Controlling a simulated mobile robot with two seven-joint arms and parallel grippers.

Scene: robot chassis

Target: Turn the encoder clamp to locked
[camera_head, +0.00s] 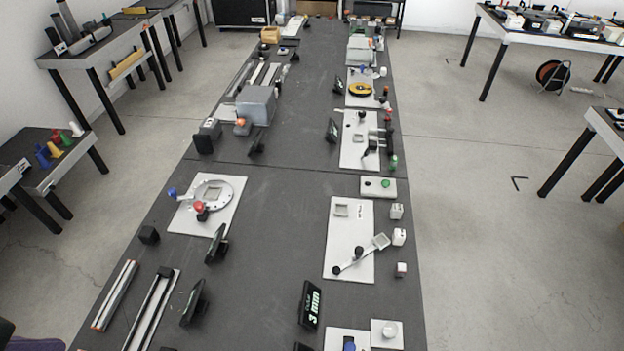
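No label for the encoder clamp can be read, so I cannot tell for sure which fixture it is. Neither of my grippers is in view.
The dark bench (285,215) is clear between these plates. Small black display stands (311,305) line it, one reading "3 mm". Rails (152,311) lie at the near left. A box with a green button (386,184) stands behind the right plate. Side tables (535,32) stand apart across open floor.

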